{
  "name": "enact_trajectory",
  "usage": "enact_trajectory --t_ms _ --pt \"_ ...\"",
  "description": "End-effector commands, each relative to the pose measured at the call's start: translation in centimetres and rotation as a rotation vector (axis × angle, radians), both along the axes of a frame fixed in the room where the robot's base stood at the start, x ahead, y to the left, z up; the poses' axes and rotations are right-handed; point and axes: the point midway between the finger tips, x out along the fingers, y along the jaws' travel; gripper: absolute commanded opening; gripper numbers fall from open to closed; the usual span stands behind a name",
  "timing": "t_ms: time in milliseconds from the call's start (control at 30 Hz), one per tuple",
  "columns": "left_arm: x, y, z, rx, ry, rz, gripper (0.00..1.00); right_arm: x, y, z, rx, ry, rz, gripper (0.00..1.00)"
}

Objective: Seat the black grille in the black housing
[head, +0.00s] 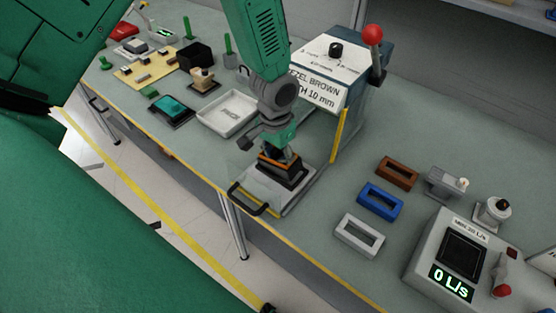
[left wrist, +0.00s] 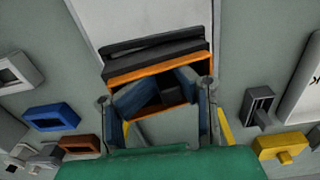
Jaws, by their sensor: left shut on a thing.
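My left gripper (head: 277,152) points down over the black housing (head: 291,181), which sits on a light grey sliding plate. An orange rim (head: 266,158) shows at the top of the housing, close under the fingers. In the left wrist view the gripper (left wrist: 158,98) reaches inside the orange rim, with the black housing (left wrist: 155,50) beyond it. The fingers are shut on a dark piece, seemingly the black grille (left wrist: 169,96). The fingers and rim hide most of it, and I cannot tell how deep it sits. My right gripper is out of view.
A press-like station (head: 325,70) with a red-knobbed lever stands behind the plate (head: 268,197). Brown (head: 397,173), blue (head: 380,201) and white (head: 360,235) frames lie to the right, near a flow meter (head: 450,255). A white tray (head: 228,112) lies left.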

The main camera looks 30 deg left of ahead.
Motion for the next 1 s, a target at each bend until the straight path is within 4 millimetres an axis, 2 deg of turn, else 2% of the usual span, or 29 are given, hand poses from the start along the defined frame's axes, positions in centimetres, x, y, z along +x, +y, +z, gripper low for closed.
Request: enact_trajectory --t_ms 33,67,100,133,567,667,1000 --pt "-0.2 0.6 -0.3 0.018 0.006 0.005 0.0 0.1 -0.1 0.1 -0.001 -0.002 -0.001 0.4" --pt "-0.2 0.4 -0.2 0.019 0.006 0.005 0.0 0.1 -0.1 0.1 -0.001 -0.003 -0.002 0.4" --pt "-0.2 0.2 -0.1 0.022 0.005 0.004 0.25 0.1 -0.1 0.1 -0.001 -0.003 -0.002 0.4" --pt "-0.2 0.1 -0.1 0.025 0.006 0.004 0.35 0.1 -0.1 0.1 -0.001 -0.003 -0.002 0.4" --pt "-0.1 0.0 1.0 0.017 -0.007 0.003 0.37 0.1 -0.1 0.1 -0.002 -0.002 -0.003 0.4" --pt "0.0 0.0 2.5 0.016 -0.011 0.003 0.37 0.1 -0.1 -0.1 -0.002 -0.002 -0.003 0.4" --pt "-0.1 -0.4 9.7 0.018 -0.012 0.003 0.37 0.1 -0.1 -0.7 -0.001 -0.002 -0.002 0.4"
